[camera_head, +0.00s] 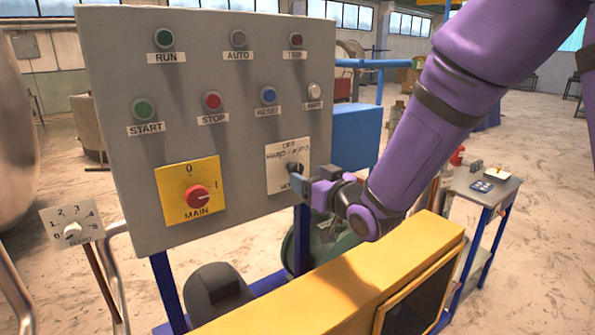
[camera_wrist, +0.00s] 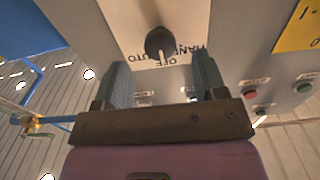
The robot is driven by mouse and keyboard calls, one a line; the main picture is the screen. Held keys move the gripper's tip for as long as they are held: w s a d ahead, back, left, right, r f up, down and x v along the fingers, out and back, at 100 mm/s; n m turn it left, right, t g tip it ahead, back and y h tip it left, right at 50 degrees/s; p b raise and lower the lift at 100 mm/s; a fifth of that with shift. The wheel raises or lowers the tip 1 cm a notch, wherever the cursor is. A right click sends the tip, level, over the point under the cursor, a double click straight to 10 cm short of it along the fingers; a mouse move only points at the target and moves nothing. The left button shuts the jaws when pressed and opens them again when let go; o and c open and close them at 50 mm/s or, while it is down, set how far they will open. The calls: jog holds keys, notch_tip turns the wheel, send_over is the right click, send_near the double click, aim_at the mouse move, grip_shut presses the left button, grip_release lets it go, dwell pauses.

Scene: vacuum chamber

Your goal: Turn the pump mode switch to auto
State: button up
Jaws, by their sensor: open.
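The pump mode switch (camera_head: 295,167) is a small dark knob on a white plate (camera_head: 279,179) at the lower right of the grey control panel. In the wrist view the black knob (camera_wrist: 158,42) shows with a light pointer mark toward the word OFF; HAND and AUTO are lettered on either side. My gripper (camera_head: 300,182) is at the plate, its tips close to the knob. In the wrist view my gripper (camera_wrist: 162,70) is open, with the knob centred just ahead of the gap between the fingers. I see no contact. The fingers partly hide the plate in the head view.
The grey panel (camera_head: 130,100) carries several lamps and buttons and a red main switch (camera_head: 198,196) on a yellow plate. A yellow-framed box (camera_head: 340,285) stands below my arm. A small side table (camera_head: 480,190) stands at right. A numbered dial (camera_head: 72,230) stands at left.

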aim_at(298, 171)
jog(key=shift+x, duration=2.75)
jog(key=c, duration=0.9)
